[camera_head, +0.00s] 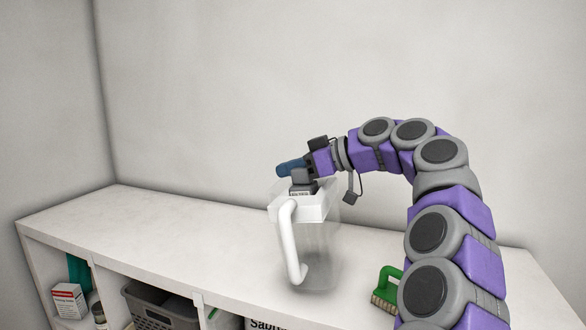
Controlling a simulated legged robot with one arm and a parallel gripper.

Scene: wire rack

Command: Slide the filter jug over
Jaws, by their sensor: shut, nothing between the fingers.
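The filter jug (320,240) stands upright on the white shelf top, right of the middle of the view. It has a clear body, a white upper part and a white handle (291,240) facing me. My gripper (291,167) is at the height of the jug's top, with its blue fingers pointing left. It is shut with nothing in it. A dark grey piece at the jug's top partly covers the lid.
The white shelf top (190,235) is clear to the left of the jug. A green-handled brush (388,283) lies to the right, close to my arm. Below are cubbies with a grey basket (158,310) and a small box (69,300). Walls stand behind and left.

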